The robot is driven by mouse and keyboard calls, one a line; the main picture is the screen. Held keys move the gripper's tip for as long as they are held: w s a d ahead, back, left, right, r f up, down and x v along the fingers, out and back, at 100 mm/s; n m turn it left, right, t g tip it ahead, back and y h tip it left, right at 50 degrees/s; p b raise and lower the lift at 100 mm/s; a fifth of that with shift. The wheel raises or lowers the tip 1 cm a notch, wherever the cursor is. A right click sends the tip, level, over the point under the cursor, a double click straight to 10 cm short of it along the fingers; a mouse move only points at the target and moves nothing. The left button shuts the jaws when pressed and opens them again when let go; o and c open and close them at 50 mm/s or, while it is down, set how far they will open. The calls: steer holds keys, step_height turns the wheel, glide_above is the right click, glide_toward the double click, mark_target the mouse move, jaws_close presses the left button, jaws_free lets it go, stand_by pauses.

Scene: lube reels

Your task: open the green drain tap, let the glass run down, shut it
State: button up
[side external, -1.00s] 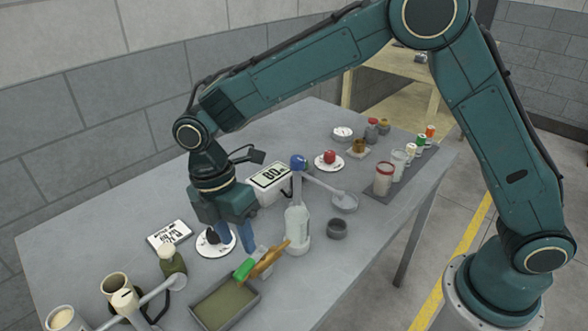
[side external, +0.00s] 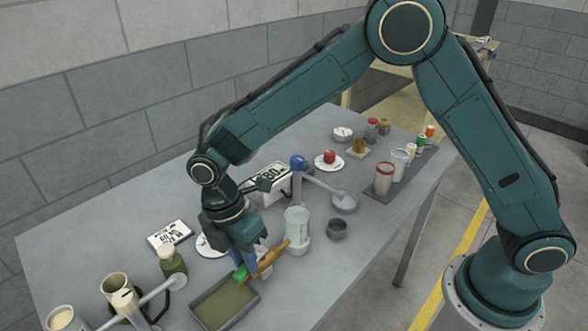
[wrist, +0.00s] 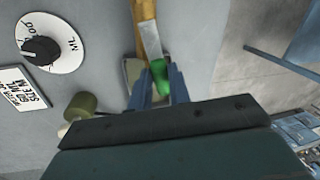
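The green tap handle (side external: 240,273) sits at the end of a brass-coloured drain pipe (side external: 272,257) low in front of the glass (side external: 297,222). The glass is a pale upright cylinder; its level is too small to read. My gripper (side external: 250,268) is down at the tap. In the wrist view, the green handle (wrist: 158,74) lies between my two blue-grey fingers (wrist: 161,84), one on each side. The gaps are too small to tell whether they touch it. A grey drain tray (side external: 254,299) with dull green contents lies below and in front.
A white dial with a black knob (wrist: 42,50) and a lettered card (side external: 170,234) lie to the left. A box marked 80 (side external: 268,178) stands behind. A small dark cup (side external: 337,229) is right of the glass.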

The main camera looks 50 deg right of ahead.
jaws_close()
steer(key=shift+w+m, duration=0.55)
steer(key=shift+m, duration=0.75)
steer(key=o, duration=0.7)
jaws_free()
steer(key=shift+r, duration=0.1)
